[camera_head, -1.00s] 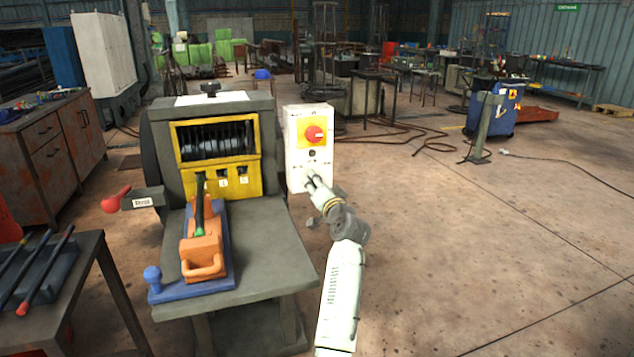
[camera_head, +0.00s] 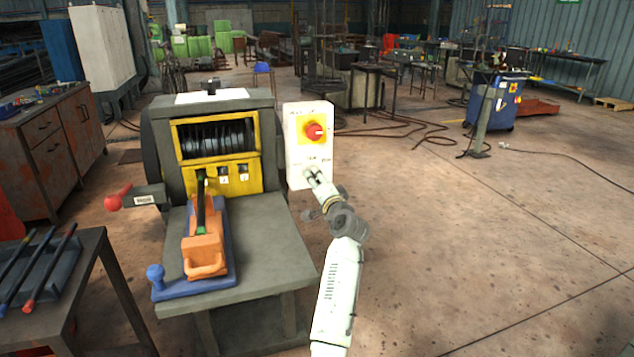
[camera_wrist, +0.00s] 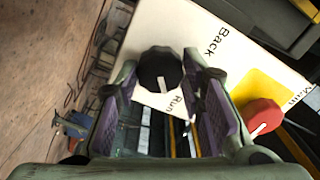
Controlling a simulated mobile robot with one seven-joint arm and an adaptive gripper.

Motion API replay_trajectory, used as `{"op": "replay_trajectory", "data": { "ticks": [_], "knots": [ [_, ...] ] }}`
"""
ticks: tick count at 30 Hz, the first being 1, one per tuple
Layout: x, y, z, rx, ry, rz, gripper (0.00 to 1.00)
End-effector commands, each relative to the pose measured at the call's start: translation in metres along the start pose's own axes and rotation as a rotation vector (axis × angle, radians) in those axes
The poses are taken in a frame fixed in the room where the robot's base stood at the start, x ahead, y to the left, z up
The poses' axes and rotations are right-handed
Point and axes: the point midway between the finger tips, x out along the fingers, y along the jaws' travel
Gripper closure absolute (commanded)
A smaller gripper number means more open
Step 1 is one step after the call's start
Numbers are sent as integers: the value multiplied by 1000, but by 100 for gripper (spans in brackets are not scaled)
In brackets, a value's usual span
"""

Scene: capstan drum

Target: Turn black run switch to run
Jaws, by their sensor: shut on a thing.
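The black run switch (camera_wrist: 160,68) is a round knob with a white pointer line, on the front of a white control box (camera_head: 300,130). In the wrist view the knob sits between the fingers of my gripper (camera_wrist: 162,80), which is shut on it. Its white line points roughly towards the word "Run" on the panel; "Back" is printed off to the right. In the head view my gripper (camera_head: 312,177) is at the lower front of the box and the switch is hidden there.
A red main switch (camera_head: 314,131) on a yellow plate is above on the same box. The drum machine (camera_head: 217,110) stands directly left, with an orange-handled tool (camera_head: 203,250) on its grey table (camera_head: 265,250). The floor to the right is open.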

Motion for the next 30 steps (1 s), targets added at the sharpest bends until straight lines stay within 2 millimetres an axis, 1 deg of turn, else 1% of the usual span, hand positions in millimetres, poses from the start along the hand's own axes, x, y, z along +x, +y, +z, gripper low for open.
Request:
{"op": "replay_trajectory", "data": {
  "ticks": [3,4,12,23,26,29,30],
  "knots": [
    [0,1,0,2,-1,1,92],
    [0,1,0,2,-1,1,63],
    [0,0,0,0,-1,0,45],
    [-2,1,0,-1,0,1,44],
    [-11,1,0,-1,1,1,44],
    [-28,1,0,-2,1,1,44],
    [-36,2,0,-2,2,1,44]
  ]
}}
